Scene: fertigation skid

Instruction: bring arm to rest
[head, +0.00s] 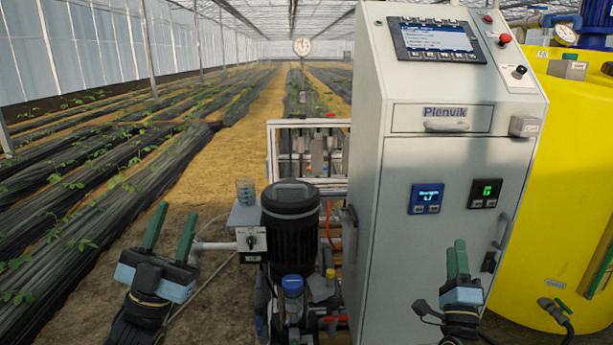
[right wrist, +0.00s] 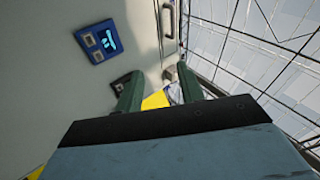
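My left gripper (head: 177,212) is at the lower left of the head view, its two green fingers pointing up with a clear gap and nothing between them. It is left of the pump motor and apart from it. My right gripper (head: 456,246) is in front of the lower part of the grey control cabinet (head: 400,250), fingers upward. The head view shows its fingers nearly edge-on. In the right wrist view its fingers (right wrist: 158,80) stand apart and are empty. I cannot tell how close they are to the cabinet face.
A black pump motor (head: 290,230) stands left of the cabinet, with a small cup (head: 245,192) on a ledge beside it. A yellow tank (head: 575,190) is at the right. A white-framed rack (head: 308,150) stands behind. Open ground (head: 210,180) lies at the left.

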